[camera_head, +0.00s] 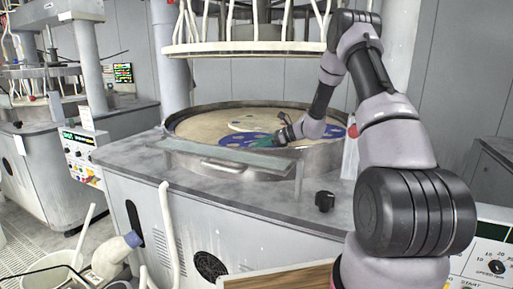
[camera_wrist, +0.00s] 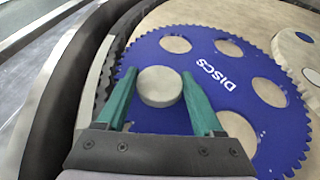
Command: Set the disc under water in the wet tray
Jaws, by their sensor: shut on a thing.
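A round pale grey disc (camera_wrist: 160,86) sits between the teal fingertips of my gripper (camera_wrist: 159,78) in the wrist view. My gripper is shut on it, over the blue toothed carrier (camera_wrist: 205,45) marked "DISCS"; I cannot tell whether the disc is clear of the carrier. In the head view my gripper (camera_head: 262,142) reaches over the rim of the round platen, and the disc is too small to make out. I cannot identify a wet tray in either view.
The carrier lies on the beige platen (camera_head: 205,127), inside a raised metal rim (camera_head: 215,163). An upper ring with white hoses (camera_head: 250,48) hangs above it. The machine's grey top (camera_head: 130,155) has free room at the left. A pale tub (camera_head: 45,275) stands at lower left.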

